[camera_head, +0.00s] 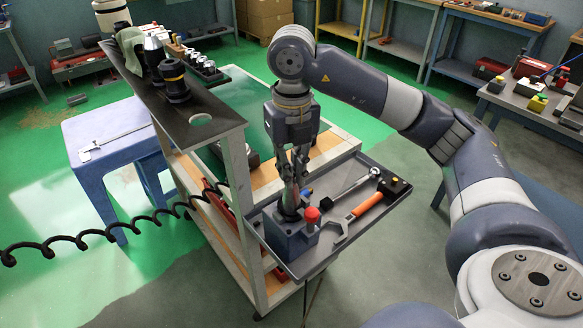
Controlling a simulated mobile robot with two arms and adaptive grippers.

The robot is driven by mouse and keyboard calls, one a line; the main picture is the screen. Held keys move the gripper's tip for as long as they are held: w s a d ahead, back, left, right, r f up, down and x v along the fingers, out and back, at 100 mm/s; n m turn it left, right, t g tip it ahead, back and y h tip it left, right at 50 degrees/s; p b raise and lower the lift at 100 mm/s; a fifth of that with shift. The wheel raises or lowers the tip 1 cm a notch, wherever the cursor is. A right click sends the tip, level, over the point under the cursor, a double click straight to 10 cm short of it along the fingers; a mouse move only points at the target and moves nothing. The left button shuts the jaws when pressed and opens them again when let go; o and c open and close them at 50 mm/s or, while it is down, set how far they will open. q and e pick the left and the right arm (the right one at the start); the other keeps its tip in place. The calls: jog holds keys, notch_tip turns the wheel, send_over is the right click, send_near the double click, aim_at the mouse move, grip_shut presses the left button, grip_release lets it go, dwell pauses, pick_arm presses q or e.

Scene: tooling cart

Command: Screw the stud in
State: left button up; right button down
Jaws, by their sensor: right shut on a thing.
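My right gripper (291,184) points straight down over the grey side tray of the cart, its fingers close together. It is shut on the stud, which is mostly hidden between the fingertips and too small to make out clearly. Directly below the fingertips stands a blue-grey block (288,240) with a dark round part on top and a red knob (312,215) at its right. The fingertips are at the top of this block; I cannot tell how deep the stud sits. My left gripper is not in view.
The tray (278,262) also holds an orange-handled wrench (367,204), a long metal tool (352,188) and a small black box (394,186). The cart's upper shelf (215,118) carries dark tool holders. A coiled black cable (82,240) hangs at left, near a blue stool (108,135).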

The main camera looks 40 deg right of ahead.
jog(key=shift+s+f, duration=0.1)
jog(key=shift+f, duration=0.15)
jog(key=m+p, duration=0.1)
jog(key=m, duration=0.4)
jog(key=c, duration=1.6)
grip_release()
jog(key=shift+r, duration=0.15)
notch_tip(320, 180, up, 12)
jog(key=shift+f, duration=0.1)
